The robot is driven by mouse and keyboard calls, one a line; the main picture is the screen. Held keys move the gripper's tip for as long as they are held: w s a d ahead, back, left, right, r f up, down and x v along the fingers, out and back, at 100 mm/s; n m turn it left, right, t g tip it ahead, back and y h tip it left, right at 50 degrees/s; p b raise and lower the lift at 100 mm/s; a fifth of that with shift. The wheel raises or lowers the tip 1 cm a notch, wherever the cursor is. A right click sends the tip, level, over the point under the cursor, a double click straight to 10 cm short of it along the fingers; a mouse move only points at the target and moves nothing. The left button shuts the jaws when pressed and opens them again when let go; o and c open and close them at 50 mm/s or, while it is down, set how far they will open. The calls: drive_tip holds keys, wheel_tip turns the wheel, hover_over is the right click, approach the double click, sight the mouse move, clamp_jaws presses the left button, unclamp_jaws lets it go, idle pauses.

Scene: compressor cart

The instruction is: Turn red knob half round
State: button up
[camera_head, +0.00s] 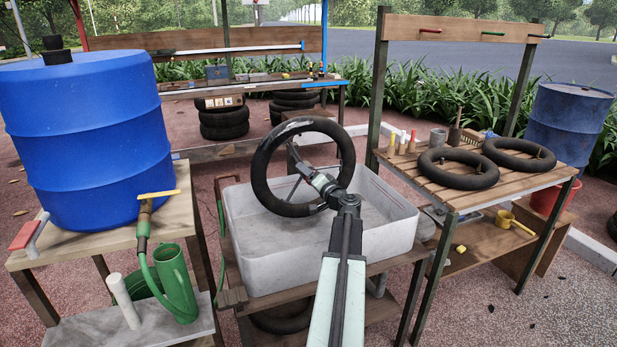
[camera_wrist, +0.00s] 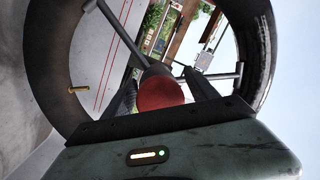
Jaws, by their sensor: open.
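A round red knob (camera_wrist: 160,94) shows in the wrist view on the end of a grey cylinder, where thin grey rods meet. The dark fingers of my gripper (camera_wrist: 164,88) are open, one to each side of the knob; I cannot tell whether they touch it. A black ring (camera_wrist: 262,50) surrounds the knob and fingers in that view. In the head view my gripper (camera_head: 322,184) is at the lower right inside of the black ring (camera_head: 262,170), above a grey tub. The knob cannot be made out there.
The grey tub (camera_head: 238,255) stands on a low wooden stand under the ring. A blue barrel (camera_head: 90,130) and green watering can (camera_head: 175,285) are at the left. A slatted table (camera_head: 425,178) with two black tubes (camera_head: 455,168) is at the right. A red-topped piece (camera_head: 26,235) sits far left.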

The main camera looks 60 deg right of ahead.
drive_tip(key=c, duration=1.3)
drive_tip(key=m+b, duration=0.1)
drive_tip(key=m, duration=0.2)
drive_tip(key=shift+f, duration=0.1)
drive_tip(key=shift+c, duration=0.2)
drive_tip(key=m, duration=0.2)
drive_tip(key=shift+r+m+t+h, duration=0.2)
drive_tip(key=shift+m+t+h, duration=0.1)
drive_tip(key=shift+m, duration=0.1)
drive_tip(key=o, duration=1.3)
drive_tip(key=shift+o, duration=0.2)
drive_tip(key=shift+s+a+b, duration=0.1)
drive_tip(key=shift+b, duration=0.2)
drive_tip(key=v, duration=0.7)
drive_tip(key=shift+s+a, duration=0.15)
drive_tip(key=shift+s, duration=0.05)
